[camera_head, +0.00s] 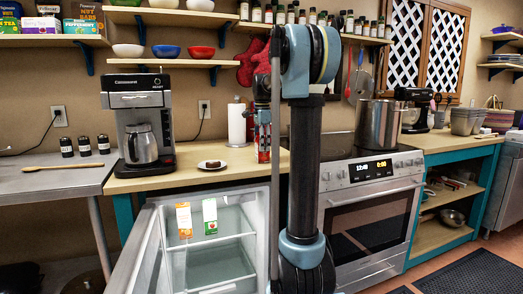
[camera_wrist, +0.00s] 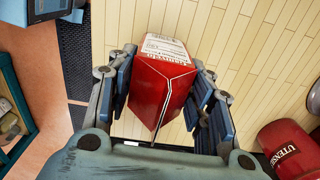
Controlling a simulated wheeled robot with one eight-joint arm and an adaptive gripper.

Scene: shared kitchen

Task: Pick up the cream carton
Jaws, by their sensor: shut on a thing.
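A red carton with a white, printed top panel sits between the two fingers of my gripper (camera_wrist: 164,88) in the wrist view; the carton (camera_wrist: 165,85) touches or nearly touches both finger pads. Its print is too small to read surely, so I cannot confirm that it is the cream. In the head view my gripper (camera_head: 264,128) hangs beside my arm column, with the red carton (camera_head: 263,153) below it, in front of the counter. Two other cartons, one orange-and-white (camera_head: 184,221) and one green-and-white (camera_head: 210,216), stand in the open fridge.
The fridge door (camera_head: 148,255) stands open at the lower left. A coffee maker (camera_head: 140,125), a plate (camera_head: 212,165) with a brown item, and a paper towel roll (camera_head: 237,125) are on the counter. A stove (camera_head: 370,195) bears a steel pot (camera_head: 378,125). A red utensil holder (camera_wrist: 292,148) shows in the wrist view.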

